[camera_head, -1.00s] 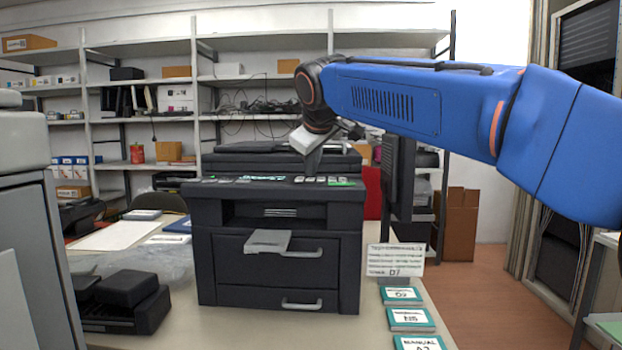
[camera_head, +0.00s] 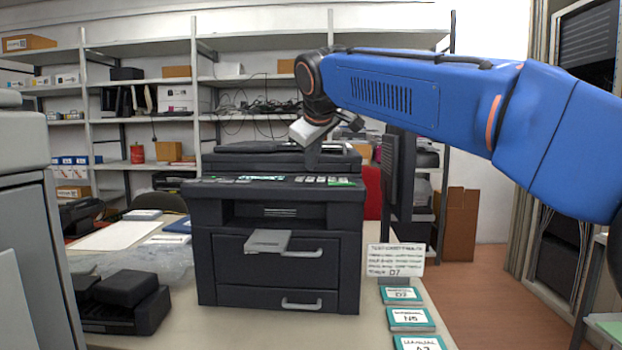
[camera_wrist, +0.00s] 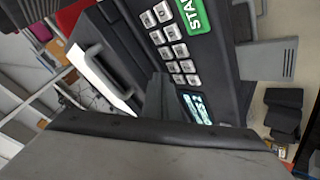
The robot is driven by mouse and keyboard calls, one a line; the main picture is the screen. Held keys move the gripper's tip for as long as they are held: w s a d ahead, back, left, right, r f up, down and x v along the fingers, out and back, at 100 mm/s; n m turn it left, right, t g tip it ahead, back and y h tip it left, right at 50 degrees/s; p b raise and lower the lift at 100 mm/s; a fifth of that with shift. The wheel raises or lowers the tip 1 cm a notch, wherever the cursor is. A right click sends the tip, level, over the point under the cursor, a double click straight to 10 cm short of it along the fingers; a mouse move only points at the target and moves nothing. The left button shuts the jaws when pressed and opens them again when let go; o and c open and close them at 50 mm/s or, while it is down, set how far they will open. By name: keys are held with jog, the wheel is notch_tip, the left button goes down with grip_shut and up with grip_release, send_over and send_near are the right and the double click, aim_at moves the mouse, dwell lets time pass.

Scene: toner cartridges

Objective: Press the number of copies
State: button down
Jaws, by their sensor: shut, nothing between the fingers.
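A black copier (camera_head: 278,240) stands on the table, its control panel on top. The panel has light number keys (camera_head: 313,180), a lit green display (camera_head: 262,178) and a green start key (camera_head: 341,183). My gripper (camera_head: 312,164) is shut and empty, pointing down just above and behind the keys. In the wrist view its fingers (camera_wrist: 157,98) lie beside the number keys (camera_wrist: 168,46), close to the display (camera_wrist: 196,107). The green START key (camera_wrist: 195,14) shows at the top. I cannot tell whether the fingertips touch the panel.
A printed card (camera_head: 396,261) stands right of the copier, with several green-edged manuals (camera_head: 410,319) before it. A dark monitor (camera_head: 398,185) is close behind on the right. A black device (camera_head: 123,302) lies at left. Shelves (camera_head: 240,79) fill the back wall.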

jog(key=shift+r, duration=2.45)
